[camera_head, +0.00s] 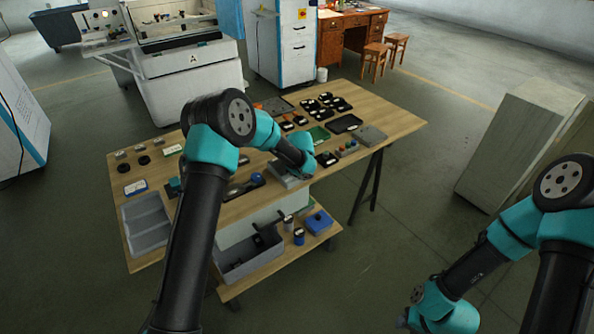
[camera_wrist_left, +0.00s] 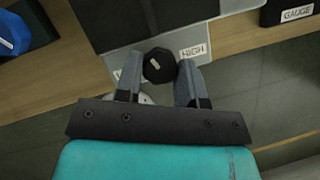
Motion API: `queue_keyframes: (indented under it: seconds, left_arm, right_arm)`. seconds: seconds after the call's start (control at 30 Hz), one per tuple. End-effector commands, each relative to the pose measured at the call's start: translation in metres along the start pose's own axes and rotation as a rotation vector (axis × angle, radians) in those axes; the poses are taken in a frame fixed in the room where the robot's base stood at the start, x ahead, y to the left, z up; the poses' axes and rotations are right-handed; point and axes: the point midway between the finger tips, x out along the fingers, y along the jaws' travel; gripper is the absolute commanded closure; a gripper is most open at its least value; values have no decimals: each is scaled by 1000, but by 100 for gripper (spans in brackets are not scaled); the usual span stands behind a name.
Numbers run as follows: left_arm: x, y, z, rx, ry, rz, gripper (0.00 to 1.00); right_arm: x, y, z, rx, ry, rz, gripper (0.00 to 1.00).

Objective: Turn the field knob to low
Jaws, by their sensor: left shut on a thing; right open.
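The field knob (camera_wrist_left: 159,66) is a black faceted knob with a small white mark, on a grey box (camera_wrist_left: 115,35). A HIGH label (camera_wrist_left: 194,52) is to its right; another label (camera_wrist_left: 119,74) at its left is mostly hidden by a finger. My left gripper (camera_wrist_left: 157,77) is shut on the knob, one finger at each side. In the head view, my left wrist reaches over the grey box (camera_head: 281,177) at the table's front edge and hides the knob. My right gripper (camera_head: 403,321) is low at the bottom right, away from the table, small and partly hidden.
The wooden table (camera_head: 398,118) carries several small devices, dark trays and a grey divided bin (camera_head: 146,226) at the left. A blue knob (camera_wrist_left: 12,32) on a dark base is left of the box, and a GAUGE block (camera_wrist_left: 292,12) is at the right. A lower shelf (camera_head: 297,252) holds containers.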

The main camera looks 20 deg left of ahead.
Motion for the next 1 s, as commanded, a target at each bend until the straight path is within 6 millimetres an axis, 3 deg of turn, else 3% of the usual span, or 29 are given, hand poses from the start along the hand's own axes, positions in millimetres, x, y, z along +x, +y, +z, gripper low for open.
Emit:
queue_keyframes:
  seconds: [1.0]
  left_arm:
    - [1,-5,1,-639,0,265,88]
  right_arm:
    - [0,0,0,0,0,0,57]
